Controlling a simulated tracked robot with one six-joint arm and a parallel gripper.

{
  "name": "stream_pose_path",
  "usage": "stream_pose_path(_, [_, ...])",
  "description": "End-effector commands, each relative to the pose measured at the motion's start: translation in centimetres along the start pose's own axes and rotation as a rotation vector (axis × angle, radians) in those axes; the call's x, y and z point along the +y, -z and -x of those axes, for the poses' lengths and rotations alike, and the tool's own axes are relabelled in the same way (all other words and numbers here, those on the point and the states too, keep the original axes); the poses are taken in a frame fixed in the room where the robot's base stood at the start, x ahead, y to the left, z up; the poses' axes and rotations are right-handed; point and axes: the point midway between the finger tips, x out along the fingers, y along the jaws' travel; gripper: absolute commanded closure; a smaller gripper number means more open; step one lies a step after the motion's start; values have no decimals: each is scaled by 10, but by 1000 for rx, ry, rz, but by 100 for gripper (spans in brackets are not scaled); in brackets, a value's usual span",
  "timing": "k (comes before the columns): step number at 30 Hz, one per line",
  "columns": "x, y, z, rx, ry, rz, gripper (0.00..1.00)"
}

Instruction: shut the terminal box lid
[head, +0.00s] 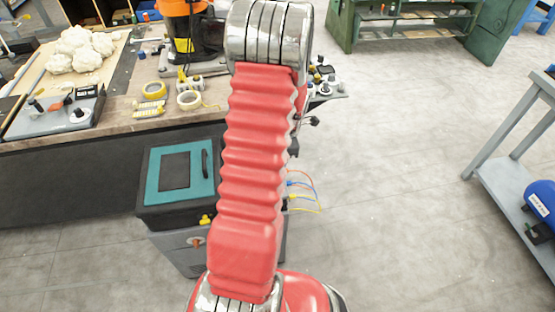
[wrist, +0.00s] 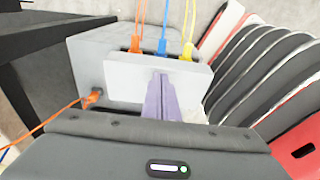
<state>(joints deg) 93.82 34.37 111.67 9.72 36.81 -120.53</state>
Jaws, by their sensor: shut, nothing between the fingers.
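In the wrist view, the terminal box (wrist: 88,55) is a grey housing with orange, blue and yellow cables at its far side. A pale grey panel (wrist: 125,72), seemingly its lid, stands out in front of the housing; its exact angle is unclear. My gripper (wrist: 161,78) is shut and empty, its purple fingers pointing at the panel and overlapping its middle. I cannot tell whether they touch it. An orange cable plug (wrist: 93,97) sits at the box's left. In the head view my arm hides the gripper and box; only the coloured cables (head: 305,190) show beside it.
In the head view, a black and teal case (head: 152,180) sits on a grey cabinet (head: 180,245) left of my arm. A workbench (head: 115,120) with tape rolls and tools stands behind. A grey shelf (head: 505,165) is at right. The floor between is clear.

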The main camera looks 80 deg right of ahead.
Motion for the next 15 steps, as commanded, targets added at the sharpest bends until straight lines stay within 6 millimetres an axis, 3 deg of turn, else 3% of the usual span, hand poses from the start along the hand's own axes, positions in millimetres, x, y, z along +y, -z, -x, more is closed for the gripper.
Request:
stream_pose_path(7, [-2,-13,-10,0,-1,-10,100])
stream_pose_path(15, [-2,-13,-8,-1,-2,-10,100])
